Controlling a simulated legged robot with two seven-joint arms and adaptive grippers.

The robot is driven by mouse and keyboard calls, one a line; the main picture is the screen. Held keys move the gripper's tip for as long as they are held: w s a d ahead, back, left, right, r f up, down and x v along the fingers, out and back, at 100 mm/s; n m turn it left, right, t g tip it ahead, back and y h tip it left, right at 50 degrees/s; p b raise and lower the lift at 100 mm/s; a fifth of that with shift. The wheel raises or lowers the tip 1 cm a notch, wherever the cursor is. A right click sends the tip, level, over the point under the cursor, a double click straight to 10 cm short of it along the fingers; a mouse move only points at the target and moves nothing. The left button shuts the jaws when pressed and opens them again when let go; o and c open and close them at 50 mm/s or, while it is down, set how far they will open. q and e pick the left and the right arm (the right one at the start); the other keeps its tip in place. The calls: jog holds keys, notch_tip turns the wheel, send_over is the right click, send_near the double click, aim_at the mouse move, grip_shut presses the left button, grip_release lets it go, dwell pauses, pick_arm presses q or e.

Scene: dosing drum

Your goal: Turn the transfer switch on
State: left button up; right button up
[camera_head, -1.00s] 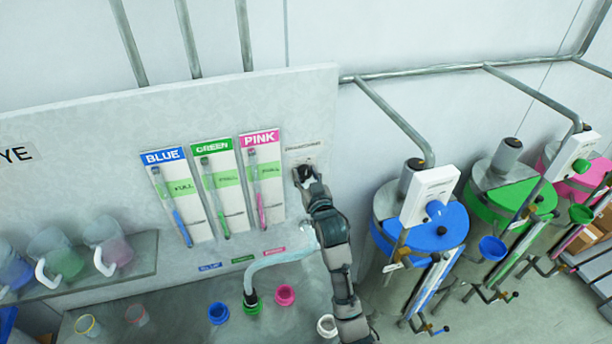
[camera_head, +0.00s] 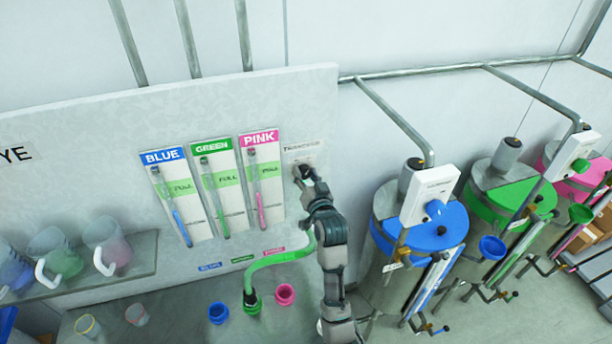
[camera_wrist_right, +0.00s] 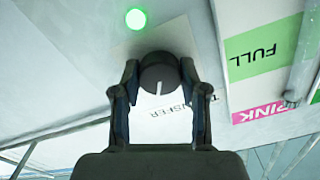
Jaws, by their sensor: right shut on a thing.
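The transfer switch (camera_wrist_right: 158,72) is a dark round knob with a white pointer line, on the wall panel right of the PINK gauge. In the wrist view its pointer line runs roughly straight toward my gripper's palm. My right gripper (camera_wrist_right: 158,92) is shut on the knob, one finger on each side. A round lamp (camera_wrist_right: 136,19) beside the knob glows green. In the head view my right gripper (camera_head: 304,174) covers most of the switch. The TRANSFER label (camera_wrist_right: 170,120) is partly hidden by the knob and fingers. My left gripper is not in view.
A green hose (camera_head: 280,257) curves from the panel to the counter, left of my right arm. Blue (camera_head: 218,312) and pink (camera_head: 285,294) cups stand near it. Jugs (camera_head: 108,245) stand on the left shelf. A blue-lidded drum (camera_head: 440,232) stands close right of my arm.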

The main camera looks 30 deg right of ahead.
jog(key=shift+w+f, duration=0.1)
jog(key=shift+f, duration=0.25)
jog(key=o, duration=1)
jog(key=shift+o, duration=0.7)
jog(key=shift+w, duration=0.3)
jog(key=shift+s+r, duration=0.15)
jog(key=shift+s, duration=0.2)
jog(key=v, duration=1.1)
jog(key=shift+s+f, duration=0.1)
jog(key=shift+f, duration=0.2)
